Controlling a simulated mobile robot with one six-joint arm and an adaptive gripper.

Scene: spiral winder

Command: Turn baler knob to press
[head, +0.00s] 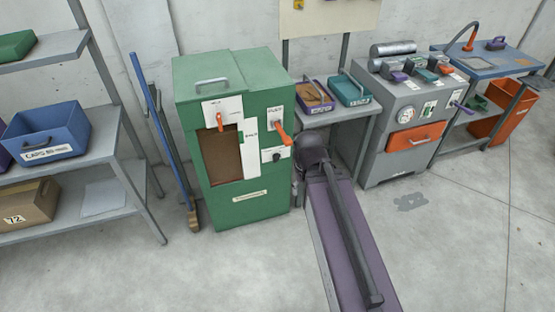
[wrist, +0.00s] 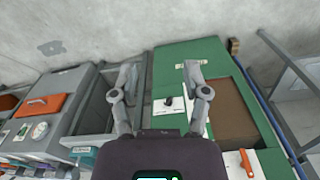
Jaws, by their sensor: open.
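The green baler (head: 240,205) stands upright against the wall in the head view. A small black knob (head: 277,156) sits on a white plate at the right of its front, below an orange lever (head: 281,134). In the wrist view the black knob (wrist: 168,102) shows between the finger lines, closer to the right finger. My gripper (wrist: 159,73) is open and empty, its two fingers spread wide. It faces the baler front without visible contact; the exact gap is unclear. In the head view my arm hides most of the gripper. The knob's label is unreadable.
Another orange lever (head: 220,122) hangs by the baler's brown window (head: 226,155). A shelf with bins (head: 85,180) and a broom (head: 190,208) stand left. A small table (head: 345,113) and grey machine (head: 405,165) stand right. The floor in front is clear.

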